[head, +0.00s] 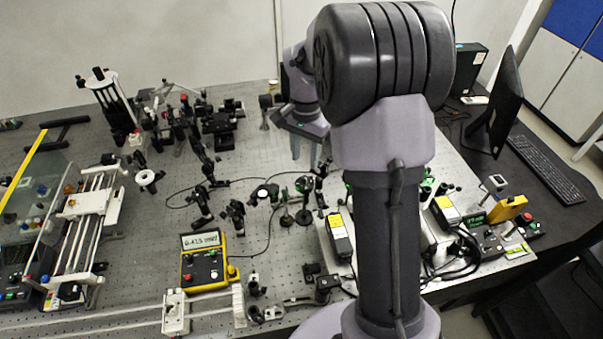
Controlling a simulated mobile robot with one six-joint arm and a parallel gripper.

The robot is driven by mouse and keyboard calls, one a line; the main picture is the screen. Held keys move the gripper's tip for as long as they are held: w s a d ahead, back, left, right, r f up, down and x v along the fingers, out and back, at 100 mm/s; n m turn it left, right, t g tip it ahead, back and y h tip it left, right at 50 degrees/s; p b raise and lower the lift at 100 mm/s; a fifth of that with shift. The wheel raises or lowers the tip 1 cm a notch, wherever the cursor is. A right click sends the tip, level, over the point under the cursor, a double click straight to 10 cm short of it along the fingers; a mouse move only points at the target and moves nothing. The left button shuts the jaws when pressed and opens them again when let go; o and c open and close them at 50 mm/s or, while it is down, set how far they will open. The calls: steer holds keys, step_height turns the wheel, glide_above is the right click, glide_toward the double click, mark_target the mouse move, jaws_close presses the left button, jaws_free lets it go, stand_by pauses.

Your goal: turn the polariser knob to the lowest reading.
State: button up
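A yellow handheld meter (204,260) lies on the bench at lower centre, with a lit display (200,240) that seems to read about 0.415 mW. A round white-faced mount (147,178) stands on a post at left, and small dark optic mounts (236,214) stand near the middle. I cannot tell for certain which of these carries the polariser knob. My gripper (304,153) points down over the back middle of the bench, behind my arm. Its two fingers look apart, with nothing seen between them. It is well away from the meter.
A rail frame (84,232) and a clear panel are at left. Dark stages and a tall cylinder (112,105) stand at the back left. Boxes and cables crowd the right, beside a monitor (504,102). Bare bench (262,150) lies around the gripper.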

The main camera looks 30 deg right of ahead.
mark_target(304, 178)
step_height(304, 178, down, 7)
steer(key=shift+a+f+b, duration=0.1)
steer(key=shift+b, duration=0.35)
jaws_close()
